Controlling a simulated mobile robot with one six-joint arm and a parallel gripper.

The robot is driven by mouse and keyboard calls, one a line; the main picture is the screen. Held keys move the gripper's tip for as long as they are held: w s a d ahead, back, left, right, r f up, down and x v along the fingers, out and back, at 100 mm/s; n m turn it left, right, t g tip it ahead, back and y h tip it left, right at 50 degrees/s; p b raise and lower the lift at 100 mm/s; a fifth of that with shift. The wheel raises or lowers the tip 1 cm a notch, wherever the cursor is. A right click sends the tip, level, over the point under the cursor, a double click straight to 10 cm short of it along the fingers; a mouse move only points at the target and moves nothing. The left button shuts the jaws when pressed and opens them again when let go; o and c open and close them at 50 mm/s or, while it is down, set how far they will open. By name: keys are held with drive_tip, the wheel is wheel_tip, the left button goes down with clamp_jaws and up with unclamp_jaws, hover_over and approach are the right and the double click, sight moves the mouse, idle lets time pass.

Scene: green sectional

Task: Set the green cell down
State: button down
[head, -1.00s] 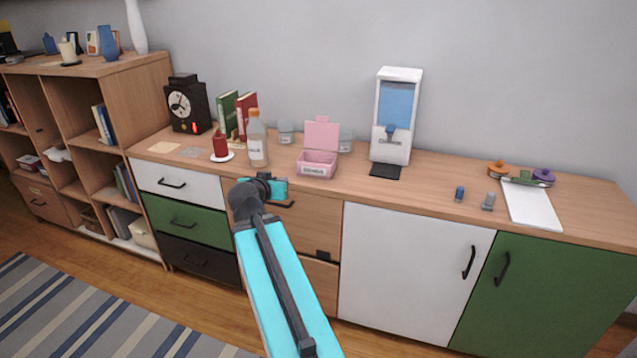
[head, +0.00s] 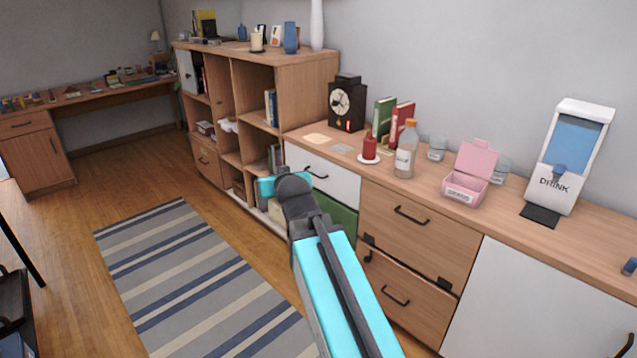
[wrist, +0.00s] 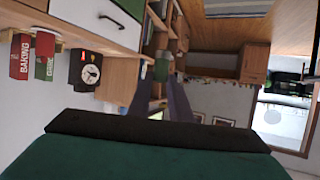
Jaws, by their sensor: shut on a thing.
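My gripper (wrist: 162,76) is shut on a small green thing, which looks like the green cell (wrist: 161,66), between its two fingertips in the wrist view. In the head view my arm reaches forward over the striped rug, and the end of my gripper (head: 268,189) is in front of the low drawers and shelf. The arm hides the cell in the head view. The cell is held in the air, apart from any surface I can see.
The sideboard top (head: 330,166) holds a black clock (head: 347,102), a red candle (head: 369,147), a bottle (head: 406,152), a pink open box (head: 468,178) and a drink dispenser (head: 572,150). A desk (head: 110,92) stands far left. The rug (head: 190,270) is clear.

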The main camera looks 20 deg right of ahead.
drive_tip(key=shift+n+y, duration=0.6)
drive_tip(key=shift+y, duration=0.1)
drive_tip(key=a, duration=0.2)
drive_tip(key=a+r, duration=0.1)
drive_tip(key=a, duration=0.2)
drive_tip(key=shift+w+a+r, duration=0.15)
drive_tip(key=shift+w+a, duration=0.15)
drive_tip(key=shift+w, duration=0.05)
